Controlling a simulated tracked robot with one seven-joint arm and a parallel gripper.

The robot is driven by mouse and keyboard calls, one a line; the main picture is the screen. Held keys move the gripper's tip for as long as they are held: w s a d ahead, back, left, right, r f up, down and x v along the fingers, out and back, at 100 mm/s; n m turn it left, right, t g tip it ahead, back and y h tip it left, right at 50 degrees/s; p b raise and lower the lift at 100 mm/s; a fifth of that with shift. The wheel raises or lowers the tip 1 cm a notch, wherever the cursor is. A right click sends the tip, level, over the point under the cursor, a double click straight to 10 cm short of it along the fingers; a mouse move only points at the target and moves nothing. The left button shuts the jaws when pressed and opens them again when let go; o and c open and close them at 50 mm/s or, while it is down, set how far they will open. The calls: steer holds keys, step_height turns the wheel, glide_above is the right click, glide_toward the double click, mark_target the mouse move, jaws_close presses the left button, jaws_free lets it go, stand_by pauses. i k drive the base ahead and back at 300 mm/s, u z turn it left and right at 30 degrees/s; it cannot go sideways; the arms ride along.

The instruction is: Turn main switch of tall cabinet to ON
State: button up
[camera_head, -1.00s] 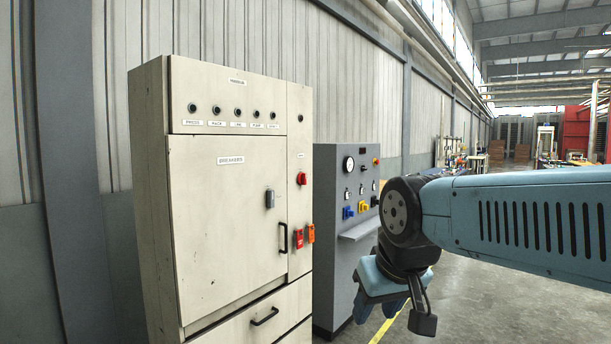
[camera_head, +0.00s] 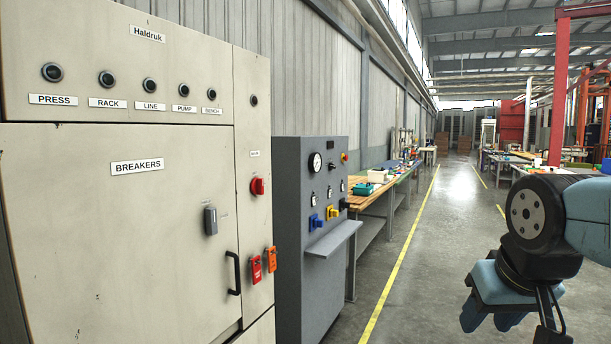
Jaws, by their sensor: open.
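The tall cream cabinet (camera_head: 100,220) fills the left of the view. Its narrow right-hand panel carries a red rotary switch (camera_head: 257,186) under a small label that is too small to read. A dark indicator (camera_head: 253,100) sits above it. Red and orange tags (camera_head: 256,269) hang lower on the same panel. The wide door is labelled BREAKERS and has a grey latch (camera_head: 210,220) and a black handle (camera_head: 235,273). My gripper (camera_head: 490,322) is at the lower right, pointing down, open and empty, well away from the cabinet. Its fingertips are partly visible.
A grey control console (camera_head: 310,250) with a gauge, coloured knobs and a protruding shelf (camera_head: 334,238) stands just right of the cabinet. A long workbench (camera_head: 372,197) runs behind it. Open floor with a yellow line (camera_head: 395,275) lies between the console and my gripper.

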mark_target(257, 185)
steer(key=i, duration=0.85)
steer(key=u, duration=0.45)
